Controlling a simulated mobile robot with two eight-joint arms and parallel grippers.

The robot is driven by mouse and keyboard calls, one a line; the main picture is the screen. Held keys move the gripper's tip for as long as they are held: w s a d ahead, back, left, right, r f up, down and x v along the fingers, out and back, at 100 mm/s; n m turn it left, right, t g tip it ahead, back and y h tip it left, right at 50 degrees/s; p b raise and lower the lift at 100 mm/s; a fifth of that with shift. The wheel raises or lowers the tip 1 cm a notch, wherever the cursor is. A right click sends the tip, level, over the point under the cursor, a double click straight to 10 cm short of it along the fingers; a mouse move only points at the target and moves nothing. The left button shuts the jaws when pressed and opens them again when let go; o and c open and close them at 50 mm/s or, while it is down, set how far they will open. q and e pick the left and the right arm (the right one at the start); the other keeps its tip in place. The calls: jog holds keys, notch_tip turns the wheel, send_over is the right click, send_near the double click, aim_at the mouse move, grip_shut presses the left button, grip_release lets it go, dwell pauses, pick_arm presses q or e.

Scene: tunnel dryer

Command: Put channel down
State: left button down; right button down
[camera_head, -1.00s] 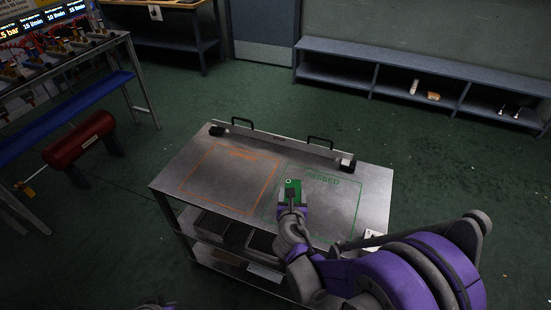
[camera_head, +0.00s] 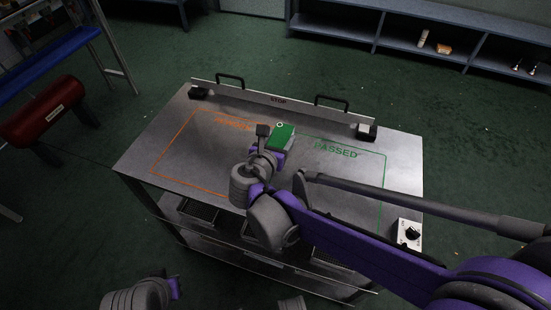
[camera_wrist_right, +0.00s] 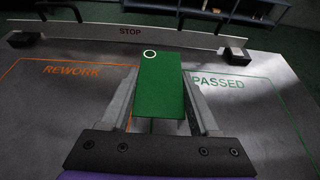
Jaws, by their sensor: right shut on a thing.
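A green block-like piece, the channel (camera_head: 284,135), is held in my right gripper (camera_head: 272,144) over the cart top, between the orange and green outlines. In the right wrist view the channel (camera_wrist_right: 160,85) sits between the two fingers of the right gripper (camera_wrist_right: 162,95), with a white ring mark near its far end. I cannot tell whether its underside touches the cart top. The orange REWORK area (camera_head: 200,150) is to its left and the green PASSED area (camera_head: 350,170) to its right; both look empty. My left gripper does not show.
A raised STOP bar (camera_head: 275,100) with two black handles runs along the cart's far edge. A small white box with a black knob (camera_head: 409,234) sits at the front right corner. Trays lie on the shelf below.

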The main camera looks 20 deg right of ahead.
notch_tip(320, 180, down, 9)
jog(key=shift+w+r+b, duration=0.15)
jog(key=shift+b, duration=1)
jog(key=shift+c, duration=0.6)
grip_release()
jog(key=shift+r, duration=0.15)
jog(key=p+v, duration=0.2)
jog(key=v, duration=1)
